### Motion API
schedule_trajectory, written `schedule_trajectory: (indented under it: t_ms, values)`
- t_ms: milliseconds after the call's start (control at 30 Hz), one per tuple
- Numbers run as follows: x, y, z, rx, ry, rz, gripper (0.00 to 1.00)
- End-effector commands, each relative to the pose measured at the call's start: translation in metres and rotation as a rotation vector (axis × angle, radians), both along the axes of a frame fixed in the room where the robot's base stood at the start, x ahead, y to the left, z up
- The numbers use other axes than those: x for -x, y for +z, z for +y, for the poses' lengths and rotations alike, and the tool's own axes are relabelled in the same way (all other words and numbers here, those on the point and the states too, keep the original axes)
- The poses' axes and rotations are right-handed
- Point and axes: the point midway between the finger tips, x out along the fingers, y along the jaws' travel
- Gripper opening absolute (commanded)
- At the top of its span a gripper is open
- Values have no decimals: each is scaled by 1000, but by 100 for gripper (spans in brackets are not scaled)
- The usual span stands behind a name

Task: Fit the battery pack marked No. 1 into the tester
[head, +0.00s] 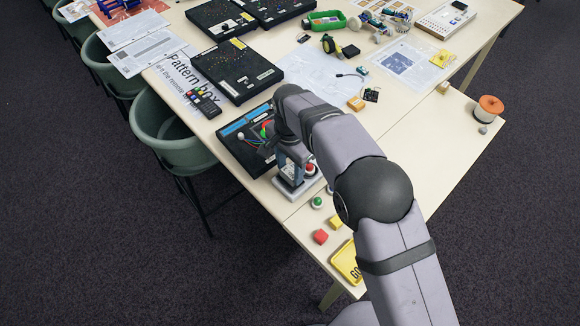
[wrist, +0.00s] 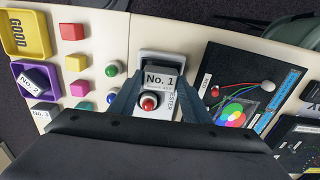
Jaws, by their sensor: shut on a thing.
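The dark battery pack marked No. 1 (wrist: 163,78) is between the two fingers of my gripper (wrist: 160,90), which is shut on it. The white tester (wrist: 147,56) with a red button (wrist: 149,101) lies directly beneath the pack in the wrist view. I cannot tell whether the pack is seated in it or held above it. In the head view the tester (head: 289,188) stands near the table's edge, partly hidden by my gripper, and the pack cannot be made out.
A yellow tray marked GOOD (wrist: 48,40) and a purple tray (wrist: 18,70) holding pack No. 2 (wrist: 38,80) lie left, with pack No. 3 (wrist: 42,112) nearby. Coloured blocks and buttons lie between. A black board (wrist: 207,62) with wires sits close right of the tester.

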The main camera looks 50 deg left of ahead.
Motion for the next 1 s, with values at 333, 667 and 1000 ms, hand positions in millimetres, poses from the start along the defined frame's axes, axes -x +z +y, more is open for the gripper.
schedule_trajectory:
  t_ms: [333,667,1000]
  values:
    - [0,0,0,0,0,0,20]
    - [0,-4,0,0,0,0,20]
    - [0,-8,0,0,0,0,20]
